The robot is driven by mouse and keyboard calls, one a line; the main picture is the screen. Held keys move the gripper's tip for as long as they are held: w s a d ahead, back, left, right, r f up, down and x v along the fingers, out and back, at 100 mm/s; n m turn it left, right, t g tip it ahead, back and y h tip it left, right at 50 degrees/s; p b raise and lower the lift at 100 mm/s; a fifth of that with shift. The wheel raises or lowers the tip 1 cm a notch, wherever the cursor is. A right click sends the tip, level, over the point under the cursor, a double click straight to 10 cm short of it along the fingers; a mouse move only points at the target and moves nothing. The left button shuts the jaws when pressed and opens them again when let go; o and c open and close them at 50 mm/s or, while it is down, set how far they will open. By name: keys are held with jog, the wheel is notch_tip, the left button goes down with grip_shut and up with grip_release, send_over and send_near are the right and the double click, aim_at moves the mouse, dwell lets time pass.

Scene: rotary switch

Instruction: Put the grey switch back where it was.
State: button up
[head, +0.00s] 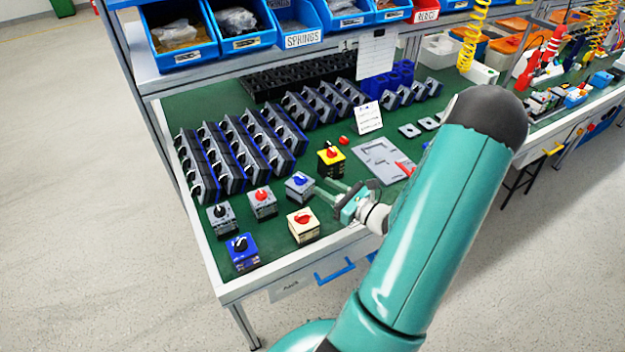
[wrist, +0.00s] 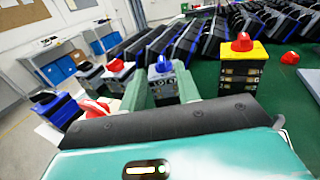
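Three grey switches stand on the green bench top: one with a blue knob (head: 299,187), one with a red knob (head: 262,203) and one with a black knob (head: 222,218). I cannot tell from the frames which one the task means. My gripper (head: 324,190) is open, just right of the blue-knob grey switch in the head view. In the wrist view that switch (wrist: 164,86) shows between the two green fingers, apparently just beyond the tips; contact cannot be told. The red-knob grey switch (wrist: 117,75) is left of the fingers there.
A cream switch (head: 303,224), a blue switch (head: 242,252) and a yellow switch (head: 330,160) stand nearby. Rows of dark angled holders (head: 240,155) lie behind. A grey plate (head: 383,160) lies right of the yellow switch. Blue bins (head: 180,35) sit on the shelf above.

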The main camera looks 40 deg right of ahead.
jog(key=a+r+n+g+y, duration=0.1)
jog(key=a+n+y, duration=0.1)
jog(key=a, duration=0.1)
jog(key=w+a+r+n+g+y, duration=0.1)
jog(key=a+r+n+y, duration=0.1)
jog(key=a+n, duration=0.1)
jog(key=w+a+r+n+g+y, duration=0.1)
jog(key=a+n+g+y, duration=0.1)
jog(key=a, duration=0.2)
jog(key=shift+r+n, duration=0.2)
jog(key=shift+n, duration=0.2)
jog(key=s+a+r+n+g+y, duration=0.1)
jog(key=a+r+n+g, duration=0.1)
jog(key=a+n+g, duration=0.4)
jog(key=a+r+n+g+y, duration=0.1)
jog(key=a+r+n+g, duration=0.2)
jog(key=a+n, duration=0.35)
jog(key=s+a+r+n+h, duration=0.7)
jog(key=a+r+n+h, duration=0.2)
jog(key=r+n, duration=0.3)
jog(key=shift+s+a+r+n+t+h, duration=0.3)
jog(key=shift+s+a+r+n+h, duration=0.1)
jog(key=shift+n, duration=0.85)
